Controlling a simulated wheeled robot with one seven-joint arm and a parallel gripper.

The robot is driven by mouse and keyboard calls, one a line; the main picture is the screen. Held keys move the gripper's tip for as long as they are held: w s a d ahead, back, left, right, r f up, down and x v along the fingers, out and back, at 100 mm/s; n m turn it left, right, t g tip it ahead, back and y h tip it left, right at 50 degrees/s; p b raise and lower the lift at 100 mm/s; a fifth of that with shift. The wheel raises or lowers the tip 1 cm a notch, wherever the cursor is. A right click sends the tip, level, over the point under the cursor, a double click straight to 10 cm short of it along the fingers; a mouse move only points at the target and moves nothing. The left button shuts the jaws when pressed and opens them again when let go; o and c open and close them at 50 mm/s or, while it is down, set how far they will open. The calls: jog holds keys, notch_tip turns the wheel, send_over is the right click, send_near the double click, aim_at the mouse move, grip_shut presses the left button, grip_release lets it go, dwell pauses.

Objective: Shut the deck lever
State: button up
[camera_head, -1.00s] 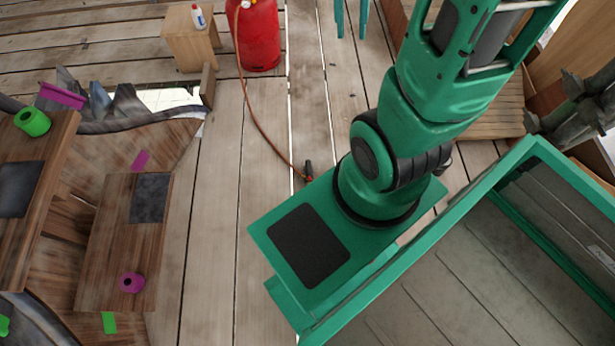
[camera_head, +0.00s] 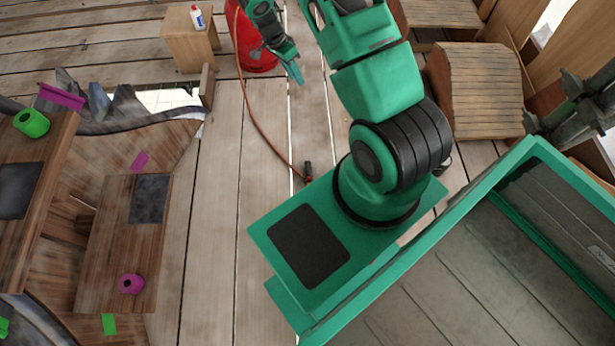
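I cannot pick out a deck lever with certainty in the head view. A small black handle (camera_head: 308,172) with a reddish end lies on the deck planks at the end of an orange hose, beside my green base. I cannot tell whether it is a lever. My gripper (camera_head: 296,74) shows small at the top, in front of the red gas cylinder (camera_head: 244,38), above the planks and well away from the handle. Nothing is seen held in it. Whether its fingers are open or shut is not clear.
A wooden block (camera_head: 190,40) with a white bottle (camera_head: 197,16) stands at the top left. Brown benches (camera_head: 110,250) with green and magenta pieces fill the left. Slatted wooden pieces (camera_head: 480,90) stand at the right. The planks in the middle are mostly clear.

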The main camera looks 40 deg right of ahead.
jog(key=s+a+f+m, duration=0.1)
jog(key=a+f+m, duration=0.1)
jog(key=f, duration=0.9)
jog(key=a+f+m, duration=0.1)
jog(key=a+f, duration=0.1)
jog(key=f, duration=0.8)
jog(key=m, duration=0.4)
send_near(309, 179)
jog(key=x, duration=0.8)
jog(key=shift+w+d, duration=0.2)
jog(key=shift+w, duration=0.1)
grip_shut()
